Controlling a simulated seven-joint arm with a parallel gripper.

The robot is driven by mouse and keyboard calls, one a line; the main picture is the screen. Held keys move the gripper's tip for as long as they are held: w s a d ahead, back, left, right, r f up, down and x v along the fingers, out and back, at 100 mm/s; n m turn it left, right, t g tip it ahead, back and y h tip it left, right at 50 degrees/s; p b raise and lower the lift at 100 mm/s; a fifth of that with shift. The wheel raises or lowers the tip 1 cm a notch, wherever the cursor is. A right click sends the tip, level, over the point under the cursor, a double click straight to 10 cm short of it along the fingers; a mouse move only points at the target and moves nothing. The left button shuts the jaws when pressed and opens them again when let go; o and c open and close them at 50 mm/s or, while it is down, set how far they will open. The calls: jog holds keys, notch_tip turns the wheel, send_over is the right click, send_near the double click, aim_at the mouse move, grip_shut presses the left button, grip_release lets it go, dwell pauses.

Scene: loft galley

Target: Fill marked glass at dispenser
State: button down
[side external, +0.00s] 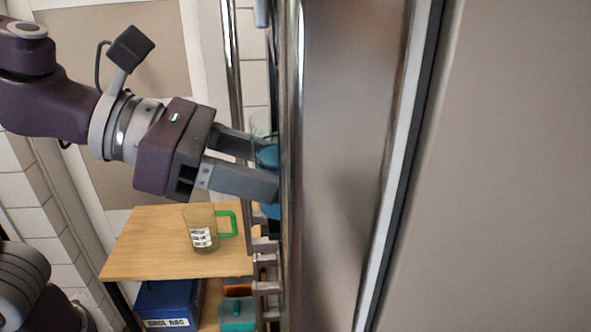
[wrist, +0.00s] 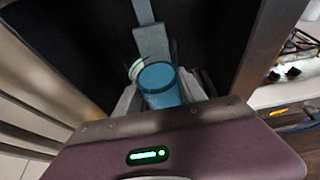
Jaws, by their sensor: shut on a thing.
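My gripper (side external: 262,168) reaches right, into the dark recess of a tall metal-fronted appliance. It is shut on a glass (side external: 265,150) that looks clear above and blue lower down; the appliance's edge hides part of it. In the wrist view the glass (wrist: 160,82) stands between my fingers, its round top open to the camera and blue inside. I cannot tell whether the blue is liquid or the glass's colour, and no mark shows on it. A grey upright part (wrist: 152,42), perhaps a dispenser lever, is just behind the glass, seemingly close to its rim.
A clear mug (side external: 201,230) with a green handle and a printed label stands on a wooden shelf (side external: 150,245) below my gripper. A blue box (side external: 168,303) and a teal container (side external: 238,314) sit underneath. The appliance's metal door (side external: 345,170) closes off the right.

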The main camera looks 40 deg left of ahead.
jog(key=shift+s+a, duration=0.65)
dwell(0.4)
jog(key=s+a, duration=0.7)
dwell(0.5)
jog(key=shift+w+d, duration=0.1)
dwell(0.6)
jog(key=shift+w+d, duration=4.65)
jog(key=shift+w, duration=0.05)
jog(key=shift+w+d, duration=0.5)
jog(key=shift+d, duration=0.05)
jog(key=shift+s+a, duration=1.8)
